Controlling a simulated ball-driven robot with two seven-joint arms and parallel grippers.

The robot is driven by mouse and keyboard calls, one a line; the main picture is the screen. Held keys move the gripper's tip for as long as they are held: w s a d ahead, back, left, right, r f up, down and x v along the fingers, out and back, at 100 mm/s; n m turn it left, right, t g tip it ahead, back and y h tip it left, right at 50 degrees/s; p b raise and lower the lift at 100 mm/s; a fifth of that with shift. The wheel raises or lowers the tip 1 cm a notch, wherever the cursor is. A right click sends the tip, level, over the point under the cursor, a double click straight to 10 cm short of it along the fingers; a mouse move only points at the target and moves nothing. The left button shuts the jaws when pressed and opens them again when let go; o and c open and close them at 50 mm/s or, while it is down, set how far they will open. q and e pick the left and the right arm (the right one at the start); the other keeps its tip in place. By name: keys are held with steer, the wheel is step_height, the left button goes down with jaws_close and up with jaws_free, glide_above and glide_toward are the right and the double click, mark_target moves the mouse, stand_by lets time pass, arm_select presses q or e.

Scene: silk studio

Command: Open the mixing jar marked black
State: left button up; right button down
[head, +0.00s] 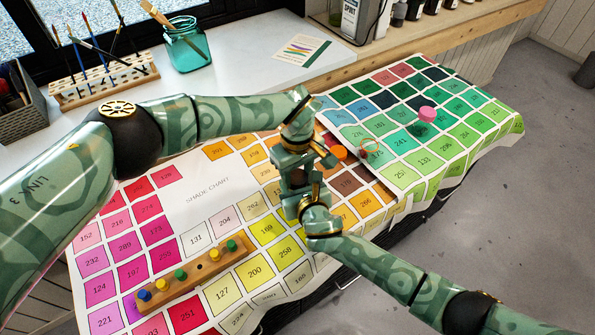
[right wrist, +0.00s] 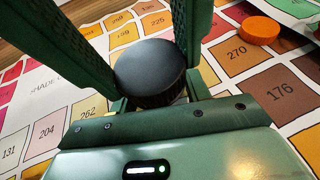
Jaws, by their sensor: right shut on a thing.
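A black round lid (right wrist: 150,72) shows in the right wrist view, ribbed at its side, between the fingers of my right gripper (right wrist: 150,90). I take it as the black mixing jar's top; the body below is mostly hidden. In the head view my right gripper (head: 305,190) comes in from the lower right and is shut on this black-topped thing. My left gripper (head: 297,150) comes from the left and is close above the right one. The two overlap there and hide the jar. I cannot see the left fingertips clearly.
An orange lid (right wrist: 258,30) lies near my right gripper; it also shows in the head view (head: 338,152). A pink-topped thing (head: 427,114) stands farther right. A wooden peg block (head: 195,272) lies front left on the shade chart (head: 208,190). A teal jar (head: 186,50) stands behind.

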arm_select(q)
steer(key=n, duration=0.3)
steer(key=o, duration=1.1)
step_height(320, 180, up, 4)
steer(key=shift+r, duration=0.25)
steer(key=shift+c, duration=0.5)
step_height(320, 180, up, 3)
steer(key=m, duration=0.3)
steer(key=shift+r, duration=0.15)
step_height(320, 180, down, 8)
steer(key=shift+r, duration=0.1)
steer(key=c, duration=1)
steer(key=shift+n, duration=1.7)
steer(key=o, duration=1.1)
